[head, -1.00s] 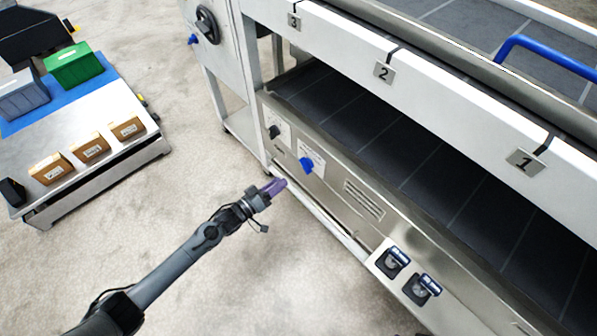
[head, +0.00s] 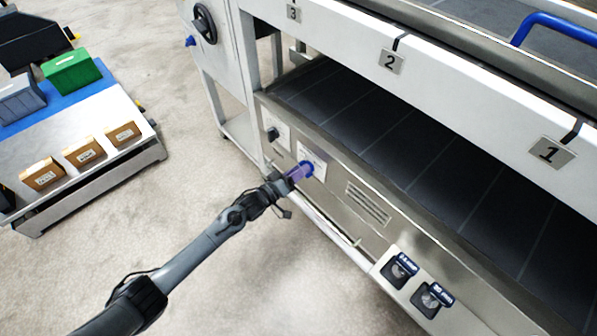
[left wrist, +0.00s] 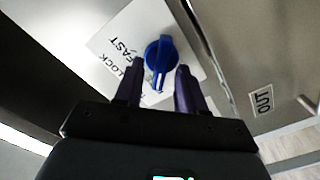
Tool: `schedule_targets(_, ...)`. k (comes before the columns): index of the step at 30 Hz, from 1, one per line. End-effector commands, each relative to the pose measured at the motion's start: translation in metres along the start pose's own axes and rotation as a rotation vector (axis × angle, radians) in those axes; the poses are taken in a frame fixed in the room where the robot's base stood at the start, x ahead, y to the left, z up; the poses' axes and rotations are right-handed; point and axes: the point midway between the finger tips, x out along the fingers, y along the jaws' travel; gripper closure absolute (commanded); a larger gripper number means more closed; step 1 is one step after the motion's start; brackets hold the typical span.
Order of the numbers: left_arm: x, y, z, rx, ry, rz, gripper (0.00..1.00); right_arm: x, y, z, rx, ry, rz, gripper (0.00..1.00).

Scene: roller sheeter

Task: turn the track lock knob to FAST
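The blue track lock knob (left wrist: 161,56) sits on a white label plate (left wrist: 112,38) on the machine's front panel. The words FAST and LOCK are legible on the plate. In the left wrist view the knob's grip points down toward me, between and just beyond the two purple fingertips. My left gripper (left wrist: 157,75) is open, with one finger on each side of the knob's lower end. In the head view the knob (head: 307,167) is partly covered by my left gripper (head: 294,177). Contact cannot be told. My right gripper is not in view.
A black knob (head: 272,134) is left of the blue one. Two switches (head: 400,267) sit lower right on the panel. An OUT label (left wrist: 262,101) is at the right in the wrist view. A cart with boxes (head: 85,152) stands left, with bare floor between.

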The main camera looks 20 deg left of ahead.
Motion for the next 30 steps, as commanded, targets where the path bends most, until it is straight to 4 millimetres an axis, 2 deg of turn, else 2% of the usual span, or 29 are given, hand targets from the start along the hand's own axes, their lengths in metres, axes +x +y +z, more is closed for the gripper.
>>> schedule_targets(2, 0.0, 0.0, 0.0, 0.0, 0.0, 0.0, 0.61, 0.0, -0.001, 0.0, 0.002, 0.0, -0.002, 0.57)
schedule_targets(3, 0.0, 0.0, 0.0, 0.0, 0.0, 0.0, 0.64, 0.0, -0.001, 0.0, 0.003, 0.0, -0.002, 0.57)
schedule_targets(10, 0.0, 0.0, 0.0, 0.0, 0.0, 0.001, 0.99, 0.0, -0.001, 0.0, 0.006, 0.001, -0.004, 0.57)
schedule_targets(22, 0.0, 0.001, -0.001, 0.029, 0.001, 0.001, 1.0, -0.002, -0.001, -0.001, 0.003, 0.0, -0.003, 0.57)
schedule_targets(30, 0.0, 0.003, -0.001, 0.172, 0.001, 0.001, 1.0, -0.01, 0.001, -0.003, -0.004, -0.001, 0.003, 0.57)
